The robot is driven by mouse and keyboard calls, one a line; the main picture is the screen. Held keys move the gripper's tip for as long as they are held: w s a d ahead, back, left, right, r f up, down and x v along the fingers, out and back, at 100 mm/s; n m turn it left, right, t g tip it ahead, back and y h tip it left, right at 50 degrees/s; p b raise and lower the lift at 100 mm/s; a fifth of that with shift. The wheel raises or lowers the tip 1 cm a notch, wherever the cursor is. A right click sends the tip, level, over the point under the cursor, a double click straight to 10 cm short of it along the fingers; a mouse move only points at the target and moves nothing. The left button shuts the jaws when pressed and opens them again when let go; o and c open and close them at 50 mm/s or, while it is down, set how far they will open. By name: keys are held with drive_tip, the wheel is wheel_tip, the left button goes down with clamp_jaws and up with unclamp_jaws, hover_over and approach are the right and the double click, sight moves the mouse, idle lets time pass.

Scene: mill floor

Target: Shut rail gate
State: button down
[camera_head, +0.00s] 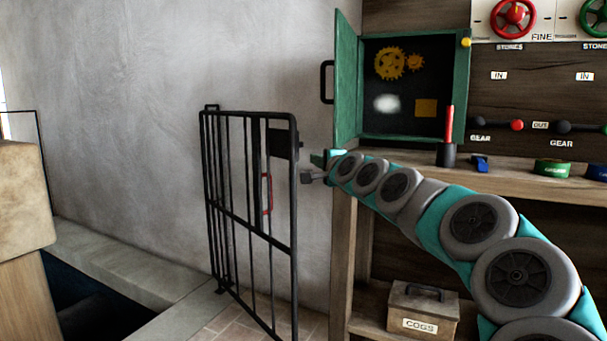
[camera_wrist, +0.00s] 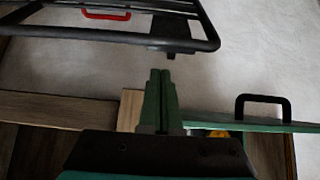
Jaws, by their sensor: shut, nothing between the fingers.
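The rail gate (camera_head: 248,210) is a black barred metal gate in the middle of the head view, standing at an angle out from the grey wall. It has a red handle (camera_head: 267,194) and a dark plate near its upper right corner. My gripper (camera_head: 318,159) is just right of the gate's upper free edge, and its fingers are small there. In the wrist view my gripper (camera_wrist: 161,76) has its green fingers pressed together and empty. The gate's frame (camera_wrist: 200,42) is ahead of the fingertips with a visible gap in the picture, and the red handle (camera_wrist: 106,15) is farther left.
A green cabinet (camera_head: 347,85) with its door open hangs right of the gate; its black handle (camera_wrist: 263,97) shows in the wrist view. A wooden bench (camera_head: 520,180) carries small items, with a cogs box (camera_head: 430,308) below. A dark pit (camera_head: 85,300) lies left.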

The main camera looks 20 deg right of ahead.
drive_tip(key=w+d, duration=0.1)
drive_tip(key=w, duration=0.9)
drive_tip(key=shift+d, duration=0.2)
idle(0.3)
